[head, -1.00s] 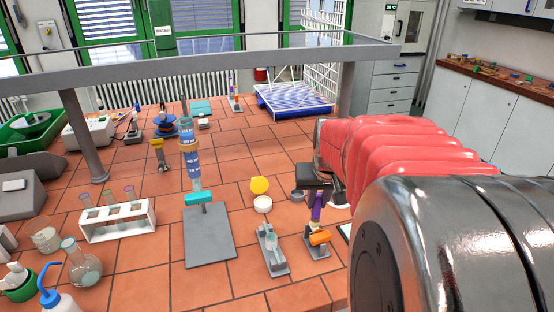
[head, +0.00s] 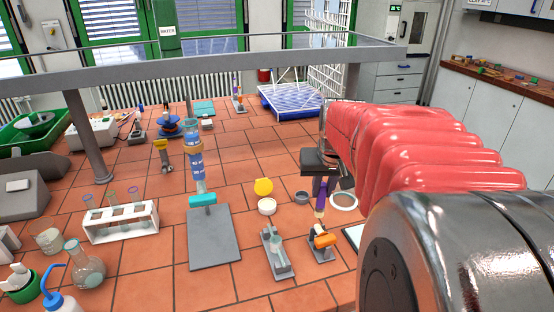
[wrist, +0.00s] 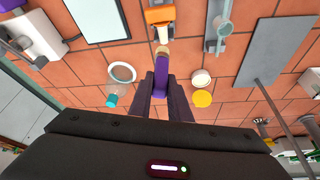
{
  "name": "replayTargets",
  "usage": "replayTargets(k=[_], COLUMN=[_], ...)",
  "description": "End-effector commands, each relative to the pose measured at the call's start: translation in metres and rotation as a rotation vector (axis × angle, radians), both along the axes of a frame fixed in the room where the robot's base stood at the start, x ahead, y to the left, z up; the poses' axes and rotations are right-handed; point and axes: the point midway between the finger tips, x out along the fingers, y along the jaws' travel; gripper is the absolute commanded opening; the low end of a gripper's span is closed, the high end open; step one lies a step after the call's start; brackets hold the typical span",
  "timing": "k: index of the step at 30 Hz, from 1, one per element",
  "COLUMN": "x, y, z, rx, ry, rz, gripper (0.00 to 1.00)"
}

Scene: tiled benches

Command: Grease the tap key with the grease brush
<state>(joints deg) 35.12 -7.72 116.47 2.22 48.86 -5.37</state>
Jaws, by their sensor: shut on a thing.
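My gripper (head: 320,176) is shut on the purple handle of the grease brush (head: 320,197), which hangs tip down. In the wrist view the brush (wrist: 162,72) points away from the jaws, its pale tip uppermost in the picture. The orange tap key (head: 324,240) sits on a small grey stand on the tiles, just below and in front of the brush tip. It also shows in the wrist view (wrist: 158,15), beyond the tip. In the head view the tip appears above the key with a gap. I cannot tell whether grease is on either.
An open white pot (head: 267,207) and a yellow lid (head: 263,186) stand left of my gripper. A grey holder with a clear glass piece (head: 277,250) is left of the key. A burette stand (head: 212,245) is further left.

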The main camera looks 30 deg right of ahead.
Motion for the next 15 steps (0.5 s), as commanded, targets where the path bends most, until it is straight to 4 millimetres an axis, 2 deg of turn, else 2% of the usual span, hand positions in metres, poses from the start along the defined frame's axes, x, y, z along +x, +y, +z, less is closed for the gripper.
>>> replayTargets(k=[9,15], x=[0.002,0.002], y=[0.002,0.003], z=[0.030,0.040], rx=[-0.001,0.000], ry=[-0.001,0.000], rz=[0.005,0.008], gripper=[0.00,0.00])
